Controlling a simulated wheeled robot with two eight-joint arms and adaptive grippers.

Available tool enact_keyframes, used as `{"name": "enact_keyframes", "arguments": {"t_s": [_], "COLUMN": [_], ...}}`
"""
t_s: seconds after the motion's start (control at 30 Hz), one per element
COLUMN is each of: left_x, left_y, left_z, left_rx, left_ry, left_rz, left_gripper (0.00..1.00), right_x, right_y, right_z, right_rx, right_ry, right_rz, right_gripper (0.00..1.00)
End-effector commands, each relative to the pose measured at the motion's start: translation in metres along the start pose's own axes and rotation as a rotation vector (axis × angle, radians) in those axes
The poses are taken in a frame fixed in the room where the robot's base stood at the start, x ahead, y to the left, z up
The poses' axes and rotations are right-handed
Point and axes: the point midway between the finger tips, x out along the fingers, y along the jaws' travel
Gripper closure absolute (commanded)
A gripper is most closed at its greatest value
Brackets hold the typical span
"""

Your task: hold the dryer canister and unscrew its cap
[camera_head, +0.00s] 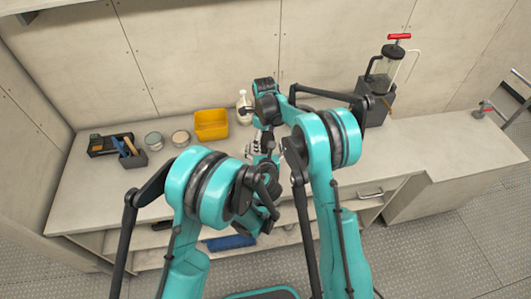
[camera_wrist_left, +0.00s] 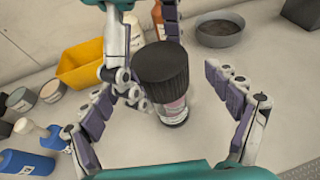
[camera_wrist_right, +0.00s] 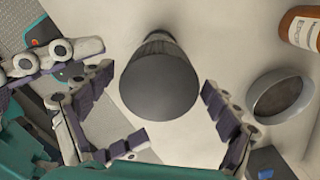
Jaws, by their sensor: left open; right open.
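The dryer canister (camera_wrist_left: 175,112) stands upright on the bench in the left wrist view, with a pinkish labelled body under a wide black ribbed cap (camera_wrist_left: 160,70). The right wrist view looks down on the cap (camera_wrist_right: 158,85), which hides most of the body. My left gripper (camera_wrist_left: 160,88) is open, its fingers on either side of the canister with gaps showing. My right gripper (camera_wrist_right: 157,82) is open, its fingers spread to either side of the cap; contact is not visible. In the head view my arms hide the canister.
A yellow bin (camera_head: 210,125), round tins (camera_head: 153,140) and a dark tool caddy (camera_head: 133,157) stand at the left. A grey dish (camera_wrist_right: 280,92) and brown bottle (camera_wrist_right: 303,32) are near the canister.

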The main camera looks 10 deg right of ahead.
Motion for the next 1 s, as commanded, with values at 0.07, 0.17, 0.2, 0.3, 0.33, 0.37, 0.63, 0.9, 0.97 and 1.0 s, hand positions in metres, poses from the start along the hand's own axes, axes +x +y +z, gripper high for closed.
{"name": "enact_keyframes", "arguments": {"t_s": [0.07,0.17,0.2,0.3,0.33,0.37,0.63,0.9,0.97,1.0], "left_x": [0.015,0.03,0.034,0.042,0.044,0.045,0.047,0.047,0.047,0.047], "left_y": [0.0,0.0,0.0,0.0,0.0,0.0,0.0,0.0,0.0,0.0], "left_z": [0.0,0.0,0.0,0.0,0.0,0.0,0.0,0.0,0.0,0.0], "left_rx": [-0.003,-0.001,-0.002,-0.003,-0.003,-0.003,-0.002,-0.003,-0.002,-0.002], "left_ry": [0.0,0.0,0.0,0.001,0.001,0.001,0.0,0.001,0.001,0.001], "left_rz": [0.001,0.001,0.0,0.0,0.0,0.0,0.0,0.0,0.0,0.0], "left_gripper": [0.12,0.12,0.12,0.12,0.12,0.12,0.12,0.72,0.73,0.73], "right_x": [0.0,0.0,0.0,0.0,0.0,0.0,0.0,0.0,0.0,0.0], "right_y": [0.0,0.0,0.0,0.0,0.0,0.0,0.0,0.0,0.0,0.0], "right_z": [0.0,0.0,0.0,0.0,0.0,0.0,0.0,0.0,0.0,0.0], "right_rx": [0.0,0.0,0.0,0.0,0.0,0.0,0.0,0.0,0.0,0.0], "right_ry": [0.0,0.0,0.0,0.0,0.0,0.0,0.0,0.0,0.0,0.0], "right_rz": [0.0,0.0,0.0,0.0,0.0,0.0,0.0,0.0,0.0,0.0], "right_gripper": [0.1,0.1,0.1,0.1,0.1,0.1,0.1,0.1,0.1,0.1]}}
